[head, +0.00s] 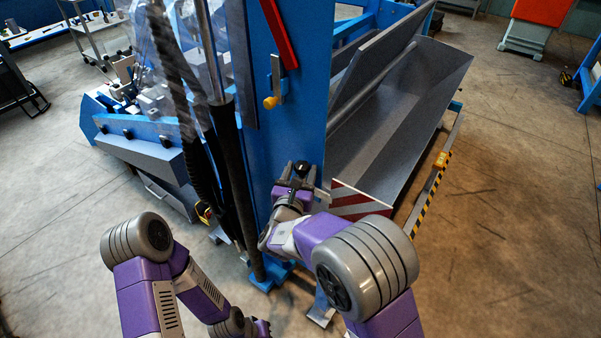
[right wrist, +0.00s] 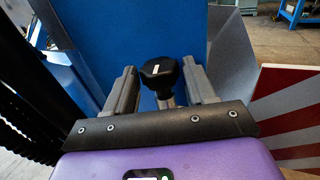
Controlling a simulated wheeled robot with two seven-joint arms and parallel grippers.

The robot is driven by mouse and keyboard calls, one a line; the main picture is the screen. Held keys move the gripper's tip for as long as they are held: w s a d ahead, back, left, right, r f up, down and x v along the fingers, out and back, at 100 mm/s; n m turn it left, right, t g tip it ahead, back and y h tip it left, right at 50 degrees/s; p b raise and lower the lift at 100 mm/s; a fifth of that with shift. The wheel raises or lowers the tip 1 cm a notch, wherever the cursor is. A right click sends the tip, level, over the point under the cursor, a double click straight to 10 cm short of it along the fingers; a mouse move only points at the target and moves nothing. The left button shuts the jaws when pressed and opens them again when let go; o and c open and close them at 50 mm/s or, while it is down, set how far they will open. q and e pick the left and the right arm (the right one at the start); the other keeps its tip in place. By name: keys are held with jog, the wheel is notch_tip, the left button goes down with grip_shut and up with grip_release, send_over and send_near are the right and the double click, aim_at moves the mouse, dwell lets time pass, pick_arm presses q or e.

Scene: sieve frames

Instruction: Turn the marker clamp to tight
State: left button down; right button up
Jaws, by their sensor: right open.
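The marker clamp is a black knob with a short white mark on top, on a metal stem (right wrist: 160,72). In the head view the knob (head: 302,169) shows small and dark at the lower part of the blue panel. My right gripper (head: 300,175) is open there, its fingers on either side of the knob. In the right wrist view the two grey fingers of the right gripper (right wrist: 160,80) flank the knob, with visible gaps on both sides. The white mark is close to upright in that view. My left arm is at the lower left; its gripper is not visible.
The blue machine panel (head: 300,110) stands behind the knob. A red-and-white striped plate (head: 358,204) and a grey trough (head: 400,130) lie to the right. Black hoses (head: 232,170) hang to the left.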

jog(key=c, duration=0.8)
jog(key=shift+h, duration=0.3)
jog(key=shift+a+m+g+h+p, duration=0.2)
jog(key=shift+m+g+h+p, duration=0.2)
jog(key=shift+m+h+p, duration=0.55)
jog(key=m+g+h+p, duration=0.1)
jog(key=h, duration=0.1)
jog(key=m+g+h+p, duration=0.1)
jog(key=m+h+p, duration=0.1)
jog(key=shift+w+a+r+g+h, duration=0.1)
jog(key=shift+w+a+g+h, duration=0.1)
jog(key=shift+g+h, duration=0.2)
jog(key=shift+w+a+m+g+h+p, duration=0.1)
jog(key=shift+m+g+h+p, duration=0.55)
jog(key=shift+m+g+h, duration=0.55)
jog(key=shift+w+m+g+h+p, duration=0.1)
jog(key=shift+m+g+h+p, duration=0.2)
jog(key=shift+m+g+h, duration=0.55)
jog(key=shift+f+m+g, duration=0.2)
jog(key=shift+m+g, duration=0.1)
jog(key=shift+g, duration=0.35)
